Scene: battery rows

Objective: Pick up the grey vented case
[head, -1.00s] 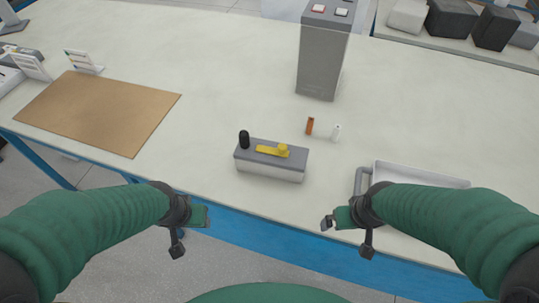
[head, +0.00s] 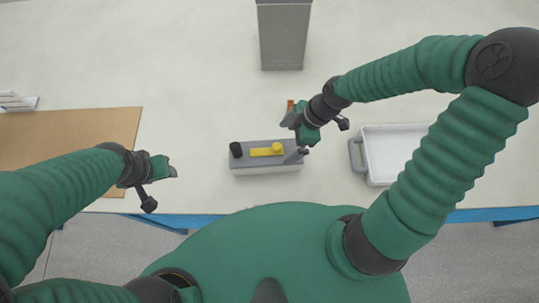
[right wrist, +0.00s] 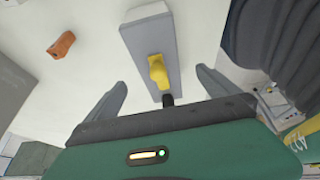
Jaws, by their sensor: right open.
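A low case (head: 265,169) with a grey top and a paler front stands near the table's front edge. It carries a yellow lever and a black knob; I make out no vents on it. It also shows in the right wrist view (right wrist: 142,30). My right gripper (head: 297,137) is over the case's right end in the head view. In the right wrist view its open fingers (right wrist: 160,92) are spread to either side of the case's line, with nothing held. My left gripper (head: 170,170) hangs apart, left of the case; its jaw opening is unclear.
A tall grey box (head: 284,38) stands behind the case. A small orange piece (right wrist: 61,44) lies between them, partly hidden by my right arm in the head view. A white tray (head: 370,160) with a grey handle is at right, a brown mat (head: 110,125) at left.

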